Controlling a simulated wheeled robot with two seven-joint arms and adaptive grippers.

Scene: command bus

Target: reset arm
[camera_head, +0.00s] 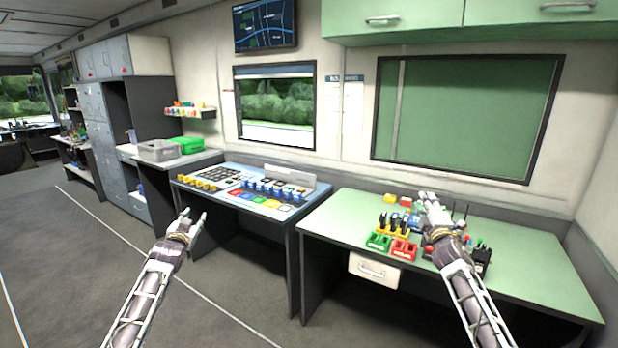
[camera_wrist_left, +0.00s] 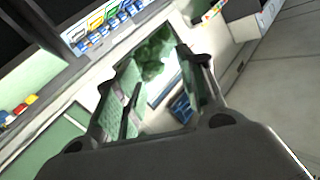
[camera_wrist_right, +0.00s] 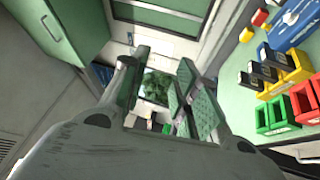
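My left gripper (camera_head: 194,220) is raised over the open floor, left of the blue-topped table, with nothing in it. In the left wrist view its fingers (camera_wrist_left: 158,80) stand apart with a clear gap. My right gripper (camera_head: 430,203) is in front of the green table's items in the head view and hides part of them. In the right wrist view its fingers (camera_wrist_right: 160,85) are apart and nothing is between them. Both arms reach in from the bottom of the head view.
The green table (camera_head: 530,262) carries a green bin (camera_head: 378,241), a red bin (camera_head: 403,250), a yellow holder and a blue case (camera_wrist_right: 298,22). The blue-topped table (camera_head: 225,172) holds yellow and blue pieces. A green crate (camera_head: 187,146) stands behind. The floor (camera_head: 60,260) at left is clear.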

